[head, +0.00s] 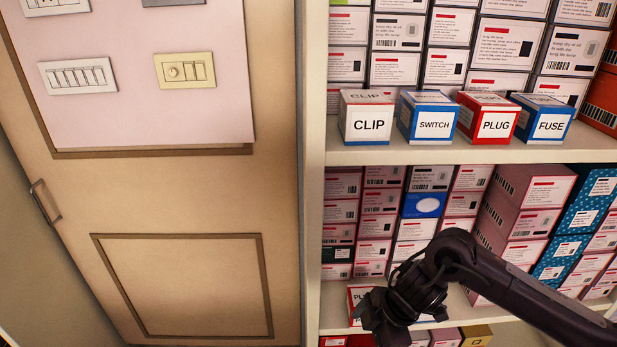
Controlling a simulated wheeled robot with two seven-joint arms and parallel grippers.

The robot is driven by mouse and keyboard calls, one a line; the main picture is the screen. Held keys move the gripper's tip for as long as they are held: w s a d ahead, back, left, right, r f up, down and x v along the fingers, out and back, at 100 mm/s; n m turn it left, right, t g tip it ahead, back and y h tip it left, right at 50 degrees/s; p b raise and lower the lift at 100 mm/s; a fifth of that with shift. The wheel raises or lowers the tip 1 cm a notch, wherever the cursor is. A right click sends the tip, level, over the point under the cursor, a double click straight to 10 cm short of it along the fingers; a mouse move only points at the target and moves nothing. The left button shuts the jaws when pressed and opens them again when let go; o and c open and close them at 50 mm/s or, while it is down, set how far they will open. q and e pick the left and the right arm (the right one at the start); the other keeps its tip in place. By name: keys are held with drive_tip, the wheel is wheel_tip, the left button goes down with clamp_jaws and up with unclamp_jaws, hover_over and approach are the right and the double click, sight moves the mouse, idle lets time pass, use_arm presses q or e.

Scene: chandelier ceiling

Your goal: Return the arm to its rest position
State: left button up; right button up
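My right arm comes in from the right, in front of the lower shelves. My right gripper (378,322) is dark and points down and left near the lower shelf edge. Its fingers blend into the dark wrist, so I cannot tell whether they are open or shut. A red and white box (358,296) with a partly hidden label starting "PL" is right behind the gripper. I cannot tell whether the gripper touches it. My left arm and gripper are not in view.
On the upper shelf (455,152) stand a CLIP box (367,124), a SWITCH box (433,124), a PLUG box (494,125) and a FUSE box (551,127). Stacked cartons (352,220) fill the shelves behind. A beige door (190,210) with switch plates is at left.

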drive_tip(key=s+a+r+m+t+y, duration=0.1)
drive_tip(key=a+r+m+t+y, duration=0.15)
drive_tip(key=a, duration=0.45)
drive_tip(key=s+a+r+m+t+y, duration=0.1)
drive_tip(key=a+r+m+t, duration=0.2)
drive_tip(key=a, duration=0.4)
drive_tip(key=s+d+f+m+g+h, duration=0.1)
drive_tip(key=s+d+f+m+h, duration=0.2)
drive_tip(key=d, duration=0.4)
drive_tip(key=s+d+f+m+g+h, duration=0.1)
drive_tip(key=s+d+m+h, duration=0.1)
drive_tip(key=s+d+m, duration=0.4)
drive_tip(key=s+d+f+m+g+h, duration=0.1)
drive_tip(key=s+d+f+m+h, duration=0.15)
drive_tip(key=d, duration=0.55)
drive_tip(key=s+d+f+g, duration=0.1)
drive_tip(key=s+f, duration=0.1)
drive_tip(key=f, duration=1.4)
drive_tip(key=s+f, duration=0.2)
drive_tip(key=f, duration=1.4)
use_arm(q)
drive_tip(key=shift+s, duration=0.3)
use_arm(e)
drive_tip(key=s+d+f+g, duration=0.1)
drive_tip(key=s+d+f, duration=0.2)
drive_tip(key=s+f, duration=1.2)
drive_tip(key=s, duration=0.3)
drive_tip(key=shift+s+d+f, duration=0.2)
drive_tip(key=shift+s+f, duration=0.05)
drive_tip(key=shift+s, duration=0.15)
